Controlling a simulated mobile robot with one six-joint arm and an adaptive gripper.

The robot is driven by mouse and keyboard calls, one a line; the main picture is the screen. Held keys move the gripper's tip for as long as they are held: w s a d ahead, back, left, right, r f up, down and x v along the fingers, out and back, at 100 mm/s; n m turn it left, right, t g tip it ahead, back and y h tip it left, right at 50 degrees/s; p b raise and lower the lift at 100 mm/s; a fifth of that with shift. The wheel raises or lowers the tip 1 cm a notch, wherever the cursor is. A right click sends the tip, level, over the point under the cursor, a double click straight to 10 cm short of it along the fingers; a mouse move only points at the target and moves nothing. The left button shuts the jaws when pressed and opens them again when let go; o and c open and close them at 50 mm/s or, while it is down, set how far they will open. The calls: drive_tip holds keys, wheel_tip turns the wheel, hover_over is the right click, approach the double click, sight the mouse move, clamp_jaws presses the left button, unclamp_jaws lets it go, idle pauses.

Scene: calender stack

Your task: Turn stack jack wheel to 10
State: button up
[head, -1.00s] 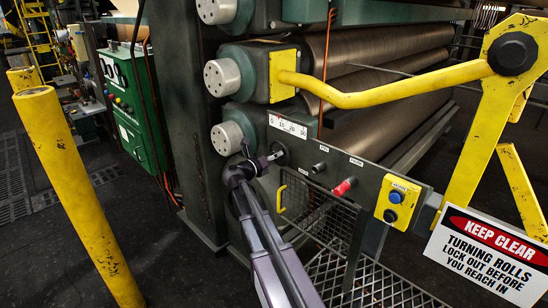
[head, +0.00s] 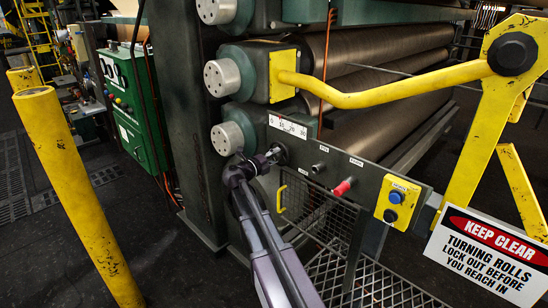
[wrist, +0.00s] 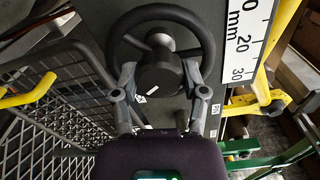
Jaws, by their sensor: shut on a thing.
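The stack jack wheel (wrist: 157,22) is a black handwheel with spokes, seen from close up in the wrist view. Its dark round hub (wrist: 160,74) carries a short white mark and sits between my fingers. My gripper (wrist: 163,88) is shut on the wheel at its hub, one finger on each side. In the head view my gripper (head: 272,156) reaches the machine's front plate and mostly hides the wheel. A white scale (head: 288,126) lies just above it. The wrist view shows this scale (wrist: 247,45) at the right, with mm, 20 and 30 readable; a pointer reading is too small to tell.
A red knob (head: 343,187) and a yellow button box (head: 397,201) lie right of the wheel. A mesh guard (head: 310,210) with a yellow handle is below. A yellow post (head: 75,190) stands left. Rolls (head: 385,90) and a yellow lever (head: 400,90) are above.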

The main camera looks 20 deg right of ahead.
drive_tip(key=shift+w+d+r, duration=0.15)
drive_tip(key=shift+w, duration=0.05)
drive_tip(key=o, duration=1)
drive_tip(key=shift+o, duration=0.8)
drive_tip(key=shift+d, duration=0.1)
drive_tip(key=shift+s+a, duration=0.15)
drive_tip(key=shift+a, duration=0.05)
drive_tip(key=shift+s+a, duration=0.2)
drive_tip(key=shift+a, duration=0.15)
drive_tip(key=v, duration=1.1)
drive_tip(key=shift+w, duration=0.1)
